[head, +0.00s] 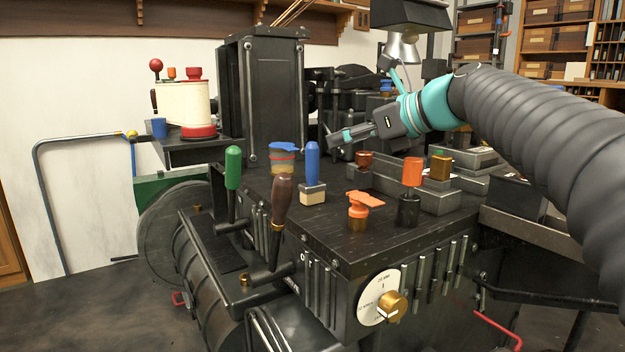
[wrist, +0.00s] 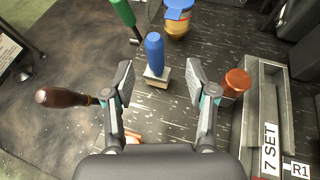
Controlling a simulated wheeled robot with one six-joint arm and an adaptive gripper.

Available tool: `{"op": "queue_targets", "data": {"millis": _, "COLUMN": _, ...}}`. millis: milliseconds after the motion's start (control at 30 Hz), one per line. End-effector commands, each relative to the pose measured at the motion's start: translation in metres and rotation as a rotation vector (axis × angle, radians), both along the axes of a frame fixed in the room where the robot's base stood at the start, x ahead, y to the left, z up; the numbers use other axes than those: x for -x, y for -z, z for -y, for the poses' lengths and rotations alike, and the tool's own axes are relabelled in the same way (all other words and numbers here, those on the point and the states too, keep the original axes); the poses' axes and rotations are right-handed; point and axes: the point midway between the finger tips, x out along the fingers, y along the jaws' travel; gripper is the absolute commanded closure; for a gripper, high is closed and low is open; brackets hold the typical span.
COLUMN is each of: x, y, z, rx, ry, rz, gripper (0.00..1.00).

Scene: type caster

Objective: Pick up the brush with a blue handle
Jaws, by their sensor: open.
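The brush with a blue handle (head: 312,165) stands upright on the dark machine top, its pale block-shaped base below the handle. In the wrist view the brush (wrist: 155,55) is ahead of my gripper, near the line between the fingers. My gripper (head: 338,139) is above the machine top, higher than the brush and to its right in the head view. In the wrist view my gripper (wrist: 158,80) is open, with nothing held between its fingers.
A blue-lidded jar (head: 284,158) stands behind the brush. A green-handled lever (head: 232,168) and a brown-handled lever (head: 282,200) are at left. An orange-topped item (head: 360,210) is in front, and a grey metal tray (head: 440,200) lies at right.

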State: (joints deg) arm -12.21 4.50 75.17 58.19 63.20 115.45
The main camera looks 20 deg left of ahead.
Motion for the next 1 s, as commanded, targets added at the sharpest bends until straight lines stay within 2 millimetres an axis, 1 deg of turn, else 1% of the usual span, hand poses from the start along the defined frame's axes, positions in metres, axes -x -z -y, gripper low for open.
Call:
{"op": "queue_targets", "data": {"millis": 33, "x": -0.003, "y": 0.004, "z": -0.009, "rx": 0.001, "ry": -0.002, "rz": 0.000, "gripper": 0.43}}
{"op": "queue_targets", "data": {"millis": 100, "x": -0.006, "y": 0.008, "z": -0.017, "rx": 0.002, "ry": -0.002, "rz": -0.001, "gripper": 0.43}}
{"op": "queue_targets", "data": {"millis": 200, "x": -0.009, "y": 0.011, "z": -0.026, "rx": 0.002, "ry": -0.002, "rz": 0.002, "gripper": 0.43}}
{"op": "queue_targets", "data": {"millis": 467, "x": -0.012, "y": 0.016, "z": -0.039, "rx": 0.002, "ry": -0.004, "rz": 0.002, "gripper": 0.43}}
{"op": "queue_targets", "data": {"millis": 667, "x": -0.014, "y": 0.026, "z": -0.063, "rx": 0.002, "ry": -0.008, "rz": 0.003, "gripper": 0.43}}
{"op": "queue_targets", "data": {"millis": 800, "x": -0.021, "y": 0.032, "z": -0.077, "rx": 0.003, "ry": -0.006, "rz": 0.002, "gripper": 0.43}}
{"op": "queue_targets", "data": {"millis": 1000, "x": -0.023, "y": 0.033, "z": -0.079, "rx": 0.002, "ry": -0.004, "rz": 0.003, "gripper": 0.43}}
